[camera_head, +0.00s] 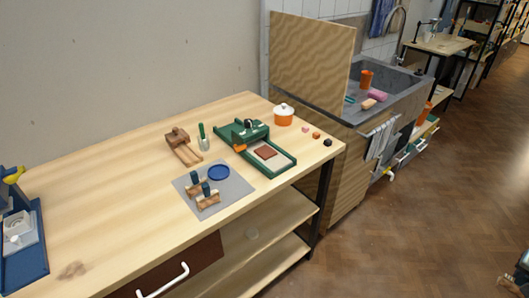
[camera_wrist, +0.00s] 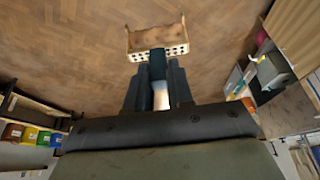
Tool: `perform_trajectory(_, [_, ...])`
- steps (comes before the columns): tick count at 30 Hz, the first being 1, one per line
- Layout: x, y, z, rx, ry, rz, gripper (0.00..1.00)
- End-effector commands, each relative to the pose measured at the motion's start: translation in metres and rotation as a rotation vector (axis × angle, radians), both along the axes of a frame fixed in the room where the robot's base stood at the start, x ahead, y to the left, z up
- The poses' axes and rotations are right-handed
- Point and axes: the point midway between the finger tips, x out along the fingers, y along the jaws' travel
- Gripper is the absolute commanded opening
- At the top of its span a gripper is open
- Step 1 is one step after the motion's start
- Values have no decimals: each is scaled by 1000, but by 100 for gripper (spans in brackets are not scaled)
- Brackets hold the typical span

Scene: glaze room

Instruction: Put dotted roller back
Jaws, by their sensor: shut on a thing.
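In the wrist view my gripper (camera_wrist: 158,82) is shut on the dark handle of a roller (camera_wrist: 157,40). The roller has a pale wooden body and a light edge with a row of dark dots. It is held over the herringbone floor, away from the table. In the head view two wooden pieces with dark blue upright handles (camera_head: 195,178) (camera_head: 207,189) sit on a grey mat (camera_head: 237,186) on the wooden table. A blue round dish (camera_head: 218,172) lies beside them. I cannot clearly make out my gripper in the head view.
Behind the mat are a wooden tool (camera_head: 177,138), a small pot with a green-handled tool (camera_head: 204,143), a green press (camera_head: 280,157) and an orange pot (camera_head: 284,118). A blue tray (camera_head: 25,265) stands at the left. The table's front left is mostly clear. A sink (camera_head: 385,85) stands beyond.

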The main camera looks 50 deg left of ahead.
Motion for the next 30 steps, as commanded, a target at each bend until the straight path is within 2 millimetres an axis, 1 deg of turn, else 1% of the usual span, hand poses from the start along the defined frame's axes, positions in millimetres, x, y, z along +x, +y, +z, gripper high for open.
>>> perform_trajectory(5, [0, 1, 0, 0, 0, 1, 0])
perform_trajectory(7, [1, 4, 1, 0, -1, 5, 0])
perform_trajectory(11, [6, 22, 4, 0, -1, 32, 0])
perform_trajectory(14, [12, 48, 9, 0, -2, 68, 0])
perform_trajectory(20, [20, 115, 23, -1, -4, 162, 0])
perform_trajectory(21, [21, 129, 26, -1, -5, 182, 0])
perform_trajectory(26, [21, 184, 36, -1, -6, 256, 0])
perform_trajectory(30, [17, 233, 47, -1, -7, 321, 0])
